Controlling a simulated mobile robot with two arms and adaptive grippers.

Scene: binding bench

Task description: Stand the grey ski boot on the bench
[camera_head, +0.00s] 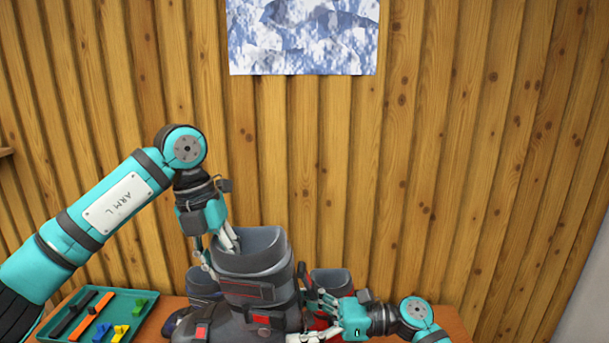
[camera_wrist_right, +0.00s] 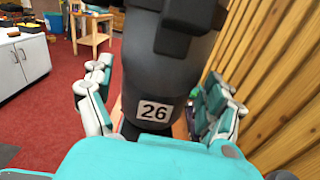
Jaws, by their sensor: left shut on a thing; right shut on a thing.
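The grey ski boot (camera_head: 253,283) is upright with its cuff at the top, in front of me at the bench (camera_head: 455,322). Its lower part is cut off by the picture edge, so I cannot tell whether the sole touches the bench. My left gripper (camera_head: 228,242) is shut on the left side of the cuff rim. My right gripper (camera_head: 325,312) is shut on the boot from the right. In the right wrist view the grey boot (camera_wrist_right: 165,75), with a "26" label, is between the fingers of the right gripper (camera_wrist_right: 155,112).
Another dark boot (camera_head: 332,281) with red parts stands behind, to the right. A dark shape (camera_head: 204,283) is behind on the left. A green tray (camera_head: 55,321) with several coloured tools is at the left. The wooden wall is close behind the bench.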

